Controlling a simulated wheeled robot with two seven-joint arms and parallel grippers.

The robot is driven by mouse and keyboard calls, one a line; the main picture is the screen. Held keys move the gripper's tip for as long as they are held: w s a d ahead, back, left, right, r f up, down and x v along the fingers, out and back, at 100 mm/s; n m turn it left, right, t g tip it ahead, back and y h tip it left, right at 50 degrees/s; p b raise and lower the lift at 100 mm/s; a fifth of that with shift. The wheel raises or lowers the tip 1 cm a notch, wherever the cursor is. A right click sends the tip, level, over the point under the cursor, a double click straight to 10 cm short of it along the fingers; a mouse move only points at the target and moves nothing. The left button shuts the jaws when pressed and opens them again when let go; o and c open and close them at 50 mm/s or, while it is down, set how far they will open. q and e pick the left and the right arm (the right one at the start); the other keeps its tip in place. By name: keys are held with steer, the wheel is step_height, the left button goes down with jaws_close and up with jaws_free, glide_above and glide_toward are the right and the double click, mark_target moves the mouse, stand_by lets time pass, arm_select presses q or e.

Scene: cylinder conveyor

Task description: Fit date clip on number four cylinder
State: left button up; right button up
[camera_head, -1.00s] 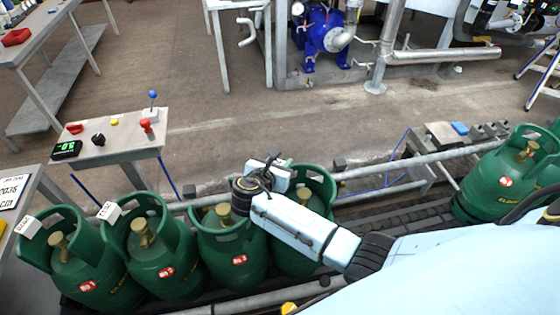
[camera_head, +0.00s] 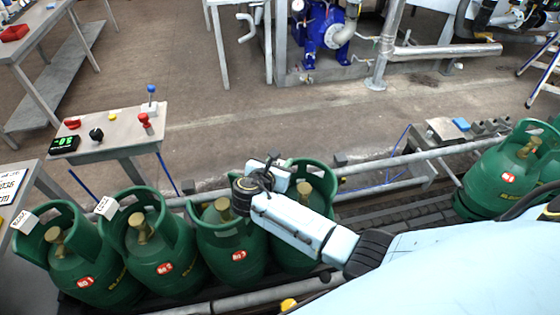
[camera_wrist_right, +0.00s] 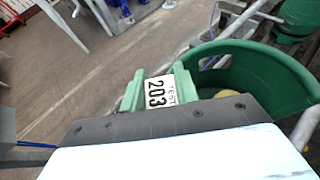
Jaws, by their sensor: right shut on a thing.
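The fourth green cylinder from the left (camera_head: 312,260) stands in the conveyor row, partly hidden behind my right arm; its number label is hidden. My right gripper (camera_head: 286,165) is at the top of its collar. In the wrist view my right gripper (camera_wrist_right: 158,93) has its green fingers shut on a white date clip (camera_wrist_right: 160,92) printed "TEST 203", beside the rim of a green collar (camera_wrist_right: 255,65). I cannot tell whether the clip touches the rim. White clips sit on the collars of the first (camera_head: 25,221) and second (camera_head: 107,206) cylinders. My left gripper is out of view.
The third cylinder (camera_head: 238,258) stands close left of the fourth, with no clip visible. More cylinders (camera_head: 505,178) stand at the right, beyond a bare stretch of conveyor (camera_head: 400,205). A control table (camera_head: 120,125) with a green-lit display (camera_head: 64,144) stands behind the row.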

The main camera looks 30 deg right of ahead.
steer(key=shift+f, duration=0.35)
steer(key=o, duration=1)
steer(key=shift+o, duration=0.2)
steer(key=p+v, duration=0.2)
steer(key=v, duration=1.1)
steer(key=shift+s, duration=0.2)
steer(key=shift+a, duration=0.1)
